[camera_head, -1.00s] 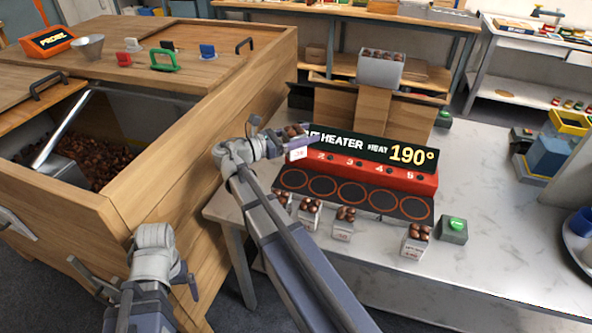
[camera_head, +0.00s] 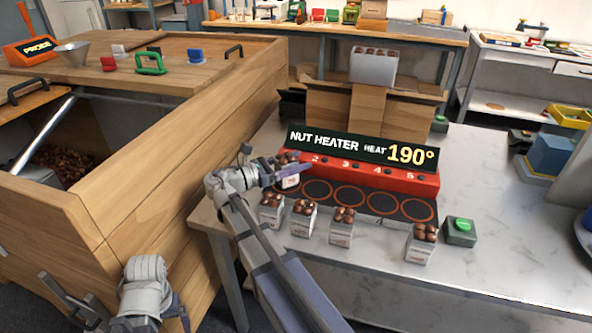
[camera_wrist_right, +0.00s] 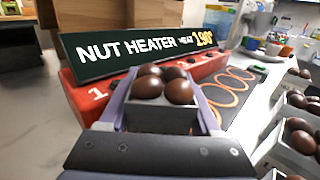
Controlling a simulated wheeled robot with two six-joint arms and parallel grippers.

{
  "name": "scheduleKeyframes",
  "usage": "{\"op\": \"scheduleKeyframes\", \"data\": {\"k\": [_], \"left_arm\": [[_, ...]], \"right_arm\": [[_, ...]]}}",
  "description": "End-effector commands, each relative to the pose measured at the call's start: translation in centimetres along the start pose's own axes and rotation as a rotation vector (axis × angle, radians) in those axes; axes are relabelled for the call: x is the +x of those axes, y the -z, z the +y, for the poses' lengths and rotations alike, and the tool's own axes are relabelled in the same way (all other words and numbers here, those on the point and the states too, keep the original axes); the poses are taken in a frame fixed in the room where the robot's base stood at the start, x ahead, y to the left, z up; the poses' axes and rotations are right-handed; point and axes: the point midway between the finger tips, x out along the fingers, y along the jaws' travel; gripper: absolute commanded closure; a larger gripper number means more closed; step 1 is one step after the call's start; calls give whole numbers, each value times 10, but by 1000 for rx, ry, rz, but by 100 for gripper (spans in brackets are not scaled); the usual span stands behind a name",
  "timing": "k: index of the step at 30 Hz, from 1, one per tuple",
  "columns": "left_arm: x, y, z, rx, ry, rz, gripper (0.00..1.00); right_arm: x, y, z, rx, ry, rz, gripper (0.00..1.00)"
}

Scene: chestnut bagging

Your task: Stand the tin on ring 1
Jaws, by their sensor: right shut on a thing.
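My right gripper (camera_head: 290,172) is shut on a small pale tin (camera_head: 290,182) filled with brown chestnuts. In the right wrist view the tin (camera_wrist_right: 160,118) sits upright between the two fingers, close in front of the heater's red front. The tin is at the left end of the black ring plate (camera_head: 377,202), at ring 1's place. Ring 1 is hidden by the gripper and tin; I cannot tell whether the tin touches the plate. Rings 2 to 5 show empty. My left gripper (camera_head: 70,300) is low at the left, its jaws unclear.
The red nut heater (camera_head: 400,181) reads 190°. Several filled tins stand in front of the plate, one at the right (camera_head: 421,246) beside a green button box (camera_head: 460,231). A wooden chestnut bin (camera_head: 150,150) stands left. The table's front right is clear.

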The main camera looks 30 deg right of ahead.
Motion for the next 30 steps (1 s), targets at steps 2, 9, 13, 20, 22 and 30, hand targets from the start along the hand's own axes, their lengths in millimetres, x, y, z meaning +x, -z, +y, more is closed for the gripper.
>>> {"op": "scheduleKeyframes", "data": {"k": [2,9,13,20,22,30], "left_arm": [[5,0,0,0,0,0,5],[4,0,0,0,0,0,5],[7,0,1,0,0,0,5],[6,0,1,0,0,0,5],[6,0,1,0,0,0,5],[2,0,0,0,0,0,5]], "right_arm": [[0,5,0,0,0,-1,97],[0,4,0,0,0,-1,97],[0,7,0,0,0,0,34],[0,6,0,0,0,0,8],[0,6,0,0,0,0,5],[0,2,0,0,0,0,5]]}}
